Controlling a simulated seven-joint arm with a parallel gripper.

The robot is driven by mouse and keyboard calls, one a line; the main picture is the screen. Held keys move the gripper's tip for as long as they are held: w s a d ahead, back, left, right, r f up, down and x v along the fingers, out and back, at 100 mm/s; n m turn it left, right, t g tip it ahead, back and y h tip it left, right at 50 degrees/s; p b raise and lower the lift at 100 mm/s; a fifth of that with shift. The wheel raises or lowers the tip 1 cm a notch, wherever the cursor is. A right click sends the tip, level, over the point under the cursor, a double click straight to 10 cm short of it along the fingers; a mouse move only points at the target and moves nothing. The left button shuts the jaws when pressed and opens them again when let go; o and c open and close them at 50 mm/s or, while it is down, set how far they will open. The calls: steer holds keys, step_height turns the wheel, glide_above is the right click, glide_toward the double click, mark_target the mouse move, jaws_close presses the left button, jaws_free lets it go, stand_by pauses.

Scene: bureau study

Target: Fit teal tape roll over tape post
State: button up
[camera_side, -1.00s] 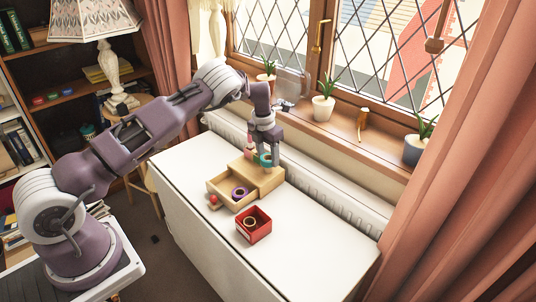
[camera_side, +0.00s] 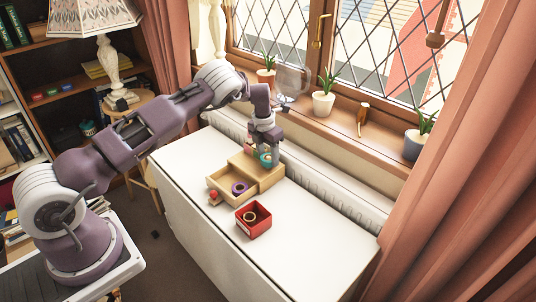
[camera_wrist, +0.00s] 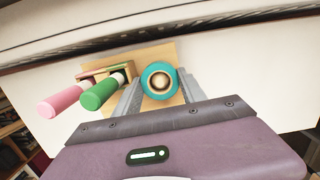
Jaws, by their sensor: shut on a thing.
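The teal tape roll (camera_wrist: 148,75) is between the two fingers of my gripper (camera_wrist: 160,83) in the wrist view, and they are shut on it. In the side view the teal roll (camera_side: 265,159) shows just under my gripper (camera_side: 265,150), over the back part of the wooden drawer box (camera_side: 269,177). Through the roll's hole I see a round, gold-brown shape with a pale centre. I cannot tell whether this is the roll's core or the tape post, or whether the roll is around the post. The post's side is hidden.
A pink cylinder (camera_wrist: 62,101) and a green cylinder (camera_wrist: 102,92) stand close left of the roll in the wrist view. The open drawer (camera_side: 221,183) holds a purple ring (camera_side: 239,188). A red box (camera_side: 260,229) holds a gold ring (camera_side: 249,217). The white top (camera_side: 310,235) is clear at right.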

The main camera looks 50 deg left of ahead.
steer(key=shift+f, duration=0.95)
steer(key=o, duration=1.4)
steer(key=shift+o, duration=0.2)
steer(key=shift+r, duration=0.1)
steer(key=shift+r, duration=3.45)
